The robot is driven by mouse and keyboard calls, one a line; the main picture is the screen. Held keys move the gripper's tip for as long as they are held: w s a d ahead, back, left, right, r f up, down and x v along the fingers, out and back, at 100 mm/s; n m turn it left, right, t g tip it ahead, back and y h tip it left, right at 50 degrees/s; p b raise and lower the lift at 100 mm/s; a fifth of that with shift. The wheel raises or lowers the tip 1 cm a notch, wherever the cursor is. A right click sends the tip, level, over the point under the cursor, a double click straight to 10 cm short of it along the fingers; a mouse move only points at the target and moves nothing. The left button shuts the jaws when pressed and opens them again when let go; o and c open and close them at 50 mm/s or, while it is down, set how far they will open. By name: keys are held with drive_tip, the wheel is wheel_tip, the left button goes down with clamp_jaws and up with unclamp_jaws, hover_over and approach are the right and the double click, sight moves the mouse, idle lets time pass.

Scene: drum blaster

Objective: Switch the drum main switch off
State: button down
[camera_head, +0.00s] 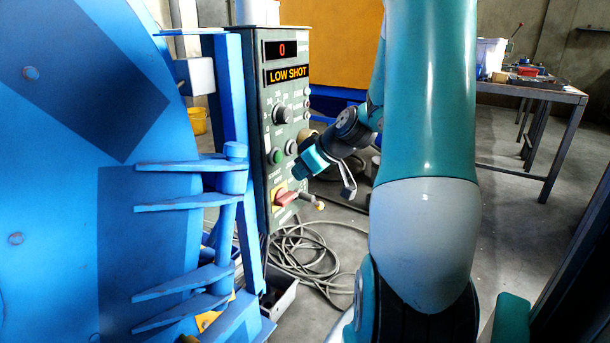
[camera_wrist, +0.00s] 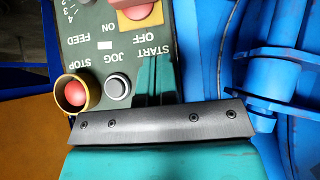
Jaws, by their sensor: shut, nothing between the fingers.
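The drum main switch (camera_head: 287,198) is a red handle on a yellow plate, low on the dark green control panel (camera_head: 268,216). In the wrist view the red switch (camera_wrist: 138,10) is cut by the top edge, near upside-down ON and OFF labels; I cannot tell its setting. My gripper (camera_head: 303,170) is shut and empty, close in front of the panel and a little above the switch in the head view. I see no contact between them. Its dark edge and teal body (camera_wrist: 160,122) fill the lower wrist view and hide part of the panel.
A red STOP button in a yellow collar (camera_wrist: 75,92) and a grey JOG button (camera_wrist: 117,86) sit beside the switch. The blue drum machine (camera_head: 100,230) stands close left of the panel. Cables (camera_head: 300,255) lie on the floor; a table (camera_head: 530,92) stands at right.

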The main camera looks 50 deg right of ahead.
drive_tip(key=b, duration=0.2)
hover_over(280, 202)
drive_tip(key=s, duration=0.2)
wheel_tip(280, 202, down, 5)
drive_tip(key=shift+s+d+f+b, duration=0.1)
drive_tip(key=shift+f+b, duration=0.05)
drive_tip(key=shift+f, duration=0.35)
drive_tip(key=shift+s+d+f+b, duration=0.1)
drive_tip(key=shift+f+b, duration=0.05)
drive_tip(key=shift+f, duration=1.05)
